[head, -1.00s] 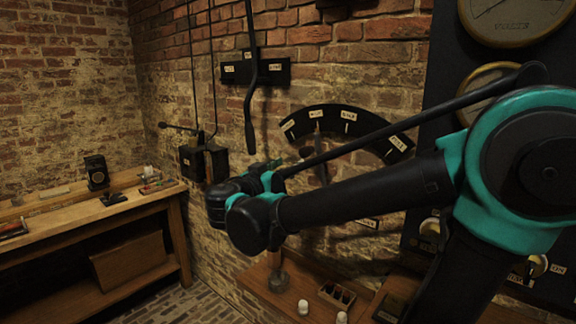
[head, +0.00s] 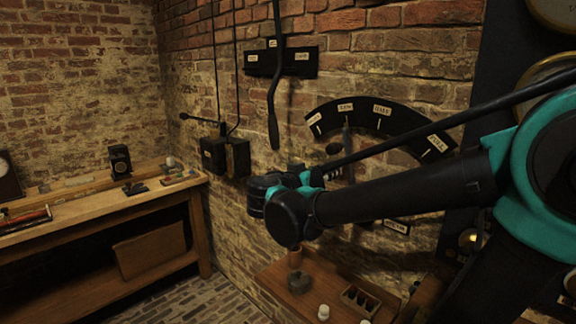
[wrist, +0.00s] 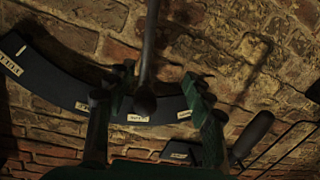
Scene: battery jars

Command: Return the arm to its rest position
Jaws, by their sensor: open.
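My arm reaches in from the right in the head view, with its dark wrist (head: 285,205) in front of the brick wall. My gripper (wrist: 160,76) shows in the wrist view with its two green-black fingers apart. A dark rod with a rounded knob (wrist: 146,103) appears between the fingers, with gaps on both sides. I cannot tell how far beyond the fingers it is. A curved black label plate (wrist: 60,85) lies behind them. In the head view the fingers are mostly hidden by my wrist.
The curved plate (head: 405,114) and a long hanging lever (head: 273,95) are on the wall near my arm. A black switch box (head: 225,157) is left of my wrist. A small wooden shelf (head: 275,277) holds jars below. A workbench (head: 100,200) stands at left.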

